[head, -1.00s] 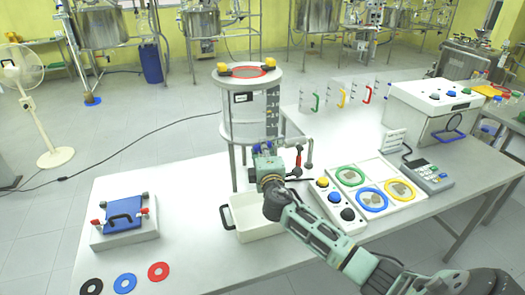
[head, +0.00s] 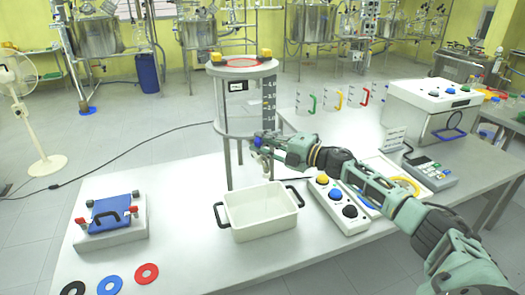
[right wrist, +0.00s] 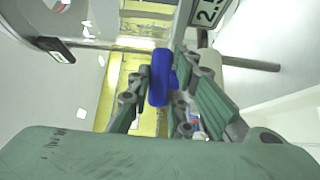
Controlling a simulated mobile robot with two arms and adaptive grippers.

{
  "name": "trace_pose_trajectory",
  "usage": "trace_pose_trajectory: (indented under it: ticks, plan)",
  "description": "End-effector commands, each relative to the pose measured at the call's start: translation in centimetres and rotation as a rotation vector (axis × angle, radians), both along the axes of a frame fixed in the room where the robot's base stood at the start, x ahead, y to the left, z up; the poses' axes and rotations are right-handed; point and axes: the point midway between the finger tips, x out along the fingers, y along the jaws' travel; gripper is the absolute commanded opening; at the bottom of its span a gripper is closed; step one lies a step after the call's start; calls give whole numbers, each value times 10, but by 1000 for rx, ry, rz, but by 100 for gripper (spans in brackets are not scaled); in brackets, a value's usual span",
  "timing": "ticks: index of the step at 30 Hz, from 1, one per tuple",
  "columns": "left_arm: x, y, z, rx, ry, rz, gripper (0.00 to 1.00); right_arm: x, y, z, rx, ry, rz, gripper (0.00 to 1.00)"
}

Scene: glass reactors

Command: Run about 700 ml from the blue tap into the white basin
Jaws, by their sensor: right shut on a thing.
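The blue tap handle (right wrist: 160,78) stands between the fingers of my right gripper (right wrist: 158,95) in the right wrist view, and the gripper is shut on it. In the head view, my right gripper (head: 264,143) is at the lower front of the tall glass tank (head: 245,105), largely covering the tap. The white basin (head: 265,230) with black side handles stands on the table below and in front of the gripper. I see no stream and no clear liquid in the basin. My left gripper is not in view.
A panel with yellow, blue and black buttons (head: 338,208) stands right of the basin, beneath my right arm. A blue-lidded box (head: 112,215) is at the left, with colored rings (head: 109,284) in front. Jugs with colored handles (head: 338,100) stand behind.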

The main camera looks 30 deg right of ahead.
Motion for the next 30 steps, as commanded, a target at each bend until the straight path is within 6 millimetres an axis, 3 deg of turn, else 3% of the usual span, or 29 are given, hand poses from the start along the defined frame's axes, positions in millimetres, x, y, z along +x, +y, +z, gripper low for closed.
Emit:
trace_pose_trajectory:
  ticks: [1, 9, 26, 27, 30]
  plan:
    - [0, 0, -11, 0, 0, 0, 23, 1, -3, -4, -5, -2, 22, 0]
    - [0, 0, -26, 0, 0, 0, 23, 1, -3, -2, -4, 0, 122, 0]
    - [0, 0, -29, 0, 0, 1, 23, 1, -2, -1, -4, 1, 150, 0]
    - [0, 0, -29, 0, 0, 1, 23, 1, -2, -1, -4, 1, 150, 22]
    - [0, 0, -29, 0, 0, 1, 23, 1, -2, -1, -3, 1, 150, 27]
